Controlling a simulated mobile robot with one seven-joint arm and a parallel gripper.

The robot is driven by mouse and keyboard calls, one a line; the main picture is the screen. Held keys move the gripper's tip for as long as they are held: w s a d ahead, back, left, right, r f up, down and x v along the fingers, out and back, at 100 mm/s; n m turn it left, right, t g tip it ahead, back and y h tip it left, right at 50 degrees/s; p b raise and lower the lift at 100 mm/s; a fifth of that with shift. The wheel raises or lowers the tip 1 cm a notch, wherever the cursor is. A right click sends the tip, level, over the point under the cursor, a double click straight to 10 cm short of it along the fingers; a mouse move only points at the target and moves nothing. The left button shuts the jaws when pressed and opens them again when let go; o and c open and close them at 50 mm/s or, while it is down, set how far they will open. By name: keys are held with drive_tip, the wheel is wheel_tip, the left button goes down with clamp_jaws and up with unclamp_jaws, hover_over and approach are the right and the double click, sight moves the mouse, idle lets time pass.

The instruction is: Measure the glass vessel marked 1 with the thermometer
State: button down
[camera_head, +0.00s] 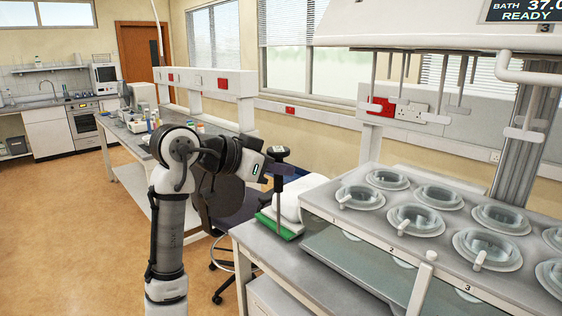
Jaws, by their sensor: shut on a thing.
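My gripper (277,168) is at the end of my arm, left of the dissolution bath. A thin dark probe (279,215) hangs upright below, in front of the white and green things on the bench. The glass vessel (360,198) at the front left of the bath seems to be the one marked 1; the mark on the rim is tiny. The thermometer is to the left of this vessel and apart from it.
More glass vessels (416,220) sit in the bath top (330,207). A white head with hanging shafts (440,118) is above them. A white post (422,283) stands at the front edge. A white bundle (292,203) and green tray (280,228) lie beside the bath.

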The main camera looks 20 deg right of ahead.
sight(275, 187)
drive_tip(key=f, duration=0.4)
drive_tip(key=shift+s+a+f, duration=0.1)
drive_tip(key=shift+a+f, duration=0.05)
drive_tip(key=shift+a, duration=0.15)
drive_tip(key=shift+s+a+f+b, duration=0.1)
drive_tip(key=shift+a+f+b, duration=0.1)
drive_tip(key=shift+f+b, duration=1)
drive_tip(key=shift+s+a+f+b, duration=0.15)
drive_tip(key=shift+f+b, duration=0.6)
drive_tip(key=shift+f, duration=1)
drive_tip(key=shift+a+f+b, duration=0.2)
drive_tip(key=shift+f+b, duration=0.75)
drive_tip(key=shift+f, duration=0.5)
